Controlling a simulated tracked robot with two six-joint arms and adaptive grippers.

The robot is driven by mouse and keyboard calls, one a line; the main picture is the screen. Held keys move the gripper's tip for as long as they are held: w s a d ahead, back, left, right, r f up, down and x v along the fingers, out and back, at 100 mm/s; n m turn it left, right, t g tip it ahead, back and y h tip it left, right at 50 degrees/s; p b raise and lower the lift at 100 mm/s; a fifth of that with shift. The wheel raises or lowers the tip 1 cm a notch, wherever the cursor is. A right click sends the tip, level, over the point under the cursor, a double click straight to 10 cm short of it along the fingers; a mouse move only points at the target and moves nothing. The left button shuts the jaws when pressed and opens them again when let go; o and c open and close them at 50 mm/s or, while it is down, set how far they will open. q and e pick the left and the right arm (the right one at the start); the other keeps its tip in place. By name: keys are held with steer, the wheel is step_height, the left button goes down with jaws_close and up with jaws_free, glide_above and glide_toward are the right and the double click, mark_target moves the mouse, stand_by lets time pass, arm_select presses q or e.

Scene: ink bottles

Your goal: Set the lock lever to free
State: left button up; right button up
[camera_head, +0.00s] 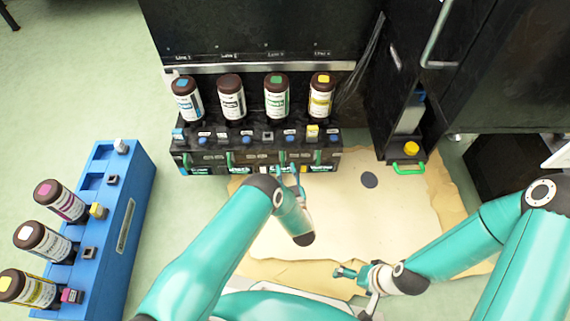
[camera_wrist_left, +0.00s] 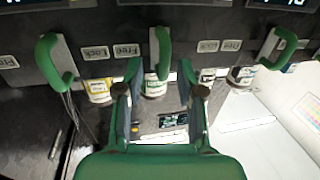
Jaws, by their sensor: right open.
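A black ink station (camera_head: 258,142) holds a row of capped bottles, with green lock levers along its lower front. In the left wrist view, one green lever (camera_wrist_left: 160,52) hangs between the fingers of my left gripper (camera_wrist_left: 161,72). Those fingers are apart, one on each side of the lever, with gaps to it. In the head view, my left gripper (camera_head: 290,176) is at the station's front, right of centre, and partly covers this lever. Upside-down Lock and Free labels (camera_wrist_left: 112,52) sit between the levers. My right gripper (camera_head: 345,272) is open and empty, low over the mat.
Other green levers stand left (camera_wrist_left: 55,62) and right (camera_wrist_left: 280,48) of the middle one. A blue rack (camera_head: 118,215) with several bottles is at left. A black cabinet with an open narrow compartment (camera_head: 405,130) is at right. A stained cream mat (camera_head: 400,215) covers the floor ahead.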

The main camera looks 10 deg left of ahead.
arm_select(q)
steer(key=v, duration=0.8)
steer(key=shift+s, duration=0.2)
steer(key=w+a+r+n+g+h, duration=0.1)
steer(key=w+a+r+g+h, duration=0.1)
steer(key=a+r, duration=0.35)
steer(key=w+a+r+g+h, duration=0.1)
steer(key=a+r+g, duration=0.1)
steer(key=a, duration=0.7)
steer(key=s+d+f+m+g+h, duration=0.25)
steer(key=s+d+g+h, duration=0.3)
steer(key=s, duration=0.75)
steer(key=s+d+f+m+g+h, duration=0.3)
steer(key=s+d+g, duration=0.35)
steer(key=s, duration=0.65)
step_height(320, 180, up, 38)
steer(key=n+p, duration=0.1)
steer(key=p, duration=3.7)
steer(key=shift+r+t+h, duration=0.2)
steer(key=shift+t+h, duration=0.1)
steer(key=shift+h, duration=0.05)
